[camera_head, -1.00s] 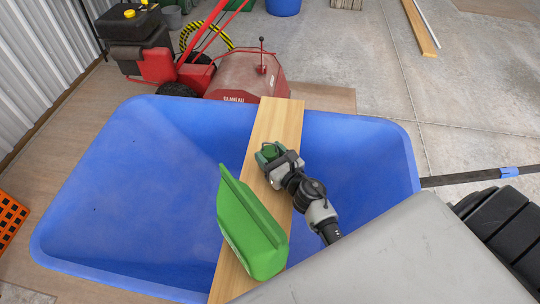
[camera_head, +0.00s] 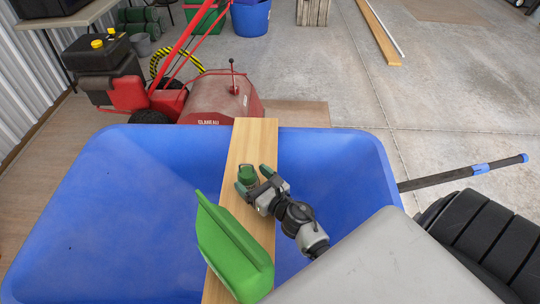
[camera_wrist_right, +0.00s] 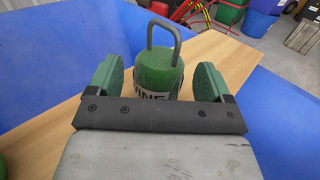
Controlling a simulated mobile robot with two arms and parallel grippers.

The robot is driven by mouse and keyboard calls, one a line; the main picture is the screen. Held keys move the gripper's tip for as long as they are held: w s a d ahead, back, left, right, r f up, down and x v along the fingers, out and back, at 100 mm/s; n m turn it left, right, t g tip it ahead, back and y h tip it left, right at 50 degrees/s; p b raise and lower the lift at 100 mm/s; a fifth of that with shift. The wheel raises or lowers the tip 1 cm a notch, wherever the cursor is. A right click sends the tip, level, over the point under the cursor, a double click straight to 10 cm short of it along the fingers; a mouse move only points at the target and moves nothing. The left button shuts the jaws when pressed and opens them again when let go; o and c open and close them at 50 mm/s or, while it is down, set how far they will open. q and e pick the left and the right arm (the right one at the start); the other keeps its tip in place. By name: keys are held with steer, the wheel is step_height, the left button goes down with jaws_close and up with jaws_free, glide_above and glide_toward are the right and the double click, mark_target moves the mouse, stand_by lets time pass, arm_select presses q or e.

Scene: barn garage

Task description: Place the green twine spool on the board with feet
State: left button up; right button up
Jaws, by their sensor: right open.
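The green twine spool (camera_head: 246,172) stands upright on a long wooden board (camera_head: 258,145) that lies across a blue tub. No feet show under the board in these views. In the right wrist view the spool (camera_wrist_right: 153,55) has a metal loop on top and a partly hidden label. My right gripper (camera_head: 255,179) is open, with one green finger on each side of the spool. In the right wrist view the fingers (camera_wrist_right: 157,78) stand apart from the spool, with gaps on both sides. My left gripper is not in view.
A larger green angled piece (camera_head: 233,250) lies over the near part of the board, close to my right arm. The blue tub (camera_head: 120,190) surrounds the board below. A red machine (camera_head: 215,100) stands behind it.

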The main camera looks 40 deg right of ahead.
steer(key=s, duration=0.2)
steer(key=s+b, duration=0.1)
steer(key=s, duration=0.2)
steer(key=s+d, duration=0.1)
steer(key=s, duration=0.2)
steer(key=shift+s+d+f+b, duration=0.1)
steer(key=shift+s+b, duration=0.1)
steer(key=shift+b, duration=0.15)
steer(key=shift+s, duration=0.55)
